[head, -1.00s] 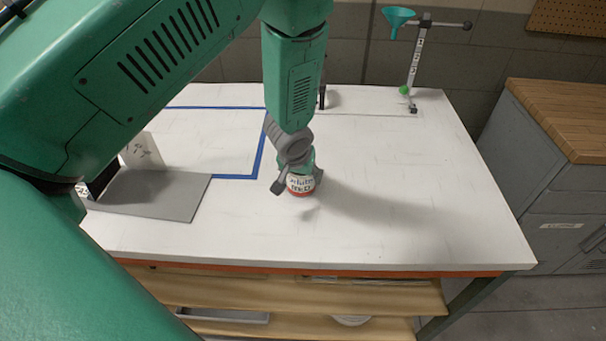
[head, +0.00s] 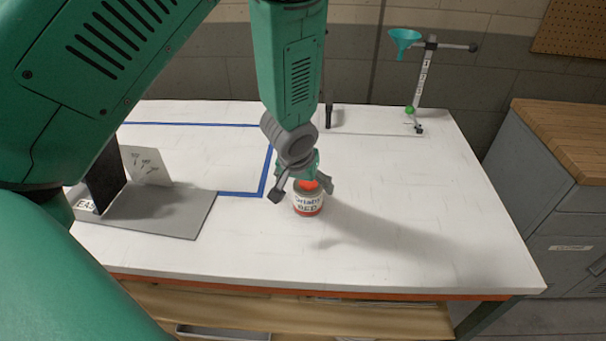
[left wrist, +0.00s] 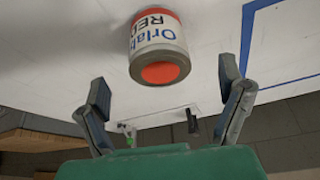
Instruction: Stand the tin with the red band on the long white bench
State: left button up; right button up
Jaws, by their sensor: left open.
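The tin with the red band (head: 308,203) stands upright on the long white bench (head: 400,240). Its white label reads something like "Oriath RED", and its top is orange-red. My left gripper (head: 302,188) is just above and behind the tin, its fingers spread. In the left wrist view the tin (left wrist: 158,45) lies beyond the two open fingertips (left wrist: 165,88), with clear space between it and each finger. My right gripper is not in view.
A grey plate with an upright card (head: 165,212) is at the bench's left. Blue tape (head: 240,194) marks an area behind it. A stand with a teal funnel (head: 404,40) is at the back right. The bench right of the tin is clear. A grey cabinet (head: 570,190) stands beyond.

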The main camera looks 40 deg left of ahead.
pick_arm(q)
jog(key=v, duration=0.4)
jog(key=shift+s+d+r, duration=0.1)
jog(key=shift+d+r, duration=0.25)
jog(key=shift+d, duration=0.05)
jog(key=shift+a, duration=0.3)
jog(key=shift+f, duration=0.1)
